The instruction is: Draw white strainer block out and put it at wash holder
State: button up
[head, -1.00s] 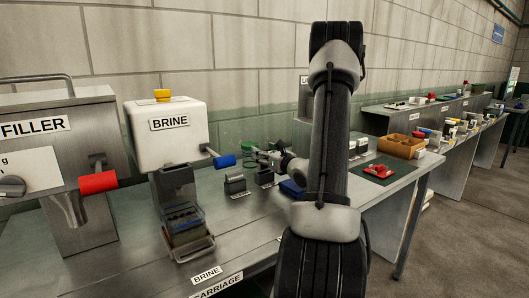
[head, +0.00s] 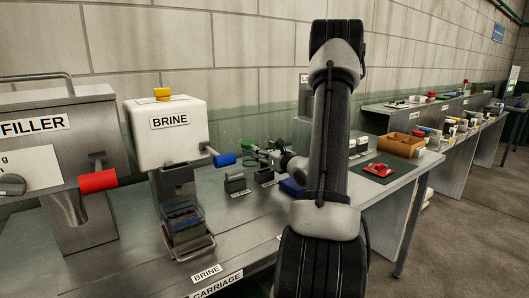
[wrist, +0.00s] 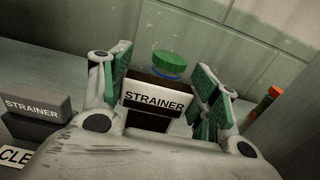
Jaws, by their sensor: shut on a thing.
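My gripper (wrist: 160,86) has green-padded fingers on either side of a block labelled STRAINER (wrist: 154,98) in the wrist view. It is shut on this block, which has a white label and a dark upper part. Whether the block sits in a holder below is hidden by my gripper's body. In the head view my gripper (head: 262,153) is small and partly hidden behind my arm, at the back of the bench. Another block, grey and labelled STRAINER (wrist: 35,106), stands to the left on a dark base. I cannot make out which place is the wash holder.
A green-capped jar (wrist: 169,66) stands just behind the held block. An orange-topped bottle (wrist: 266,101) is at the right. The white BRINE machine (head: 166,132) with its blue handle (head: 224,160) stands left of my gripper. A wooden box (head: 401,145) is farther right.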

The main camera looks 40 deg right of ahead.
aim_at(265, 168)
jog(key=shift+f, duration=2.5)
jog(key=o, duration=1.1)
jog(key=s, duration=1.2)
jog(key=shift+a, duration=0.35)
jog(key=shift+s, duration=0.1)
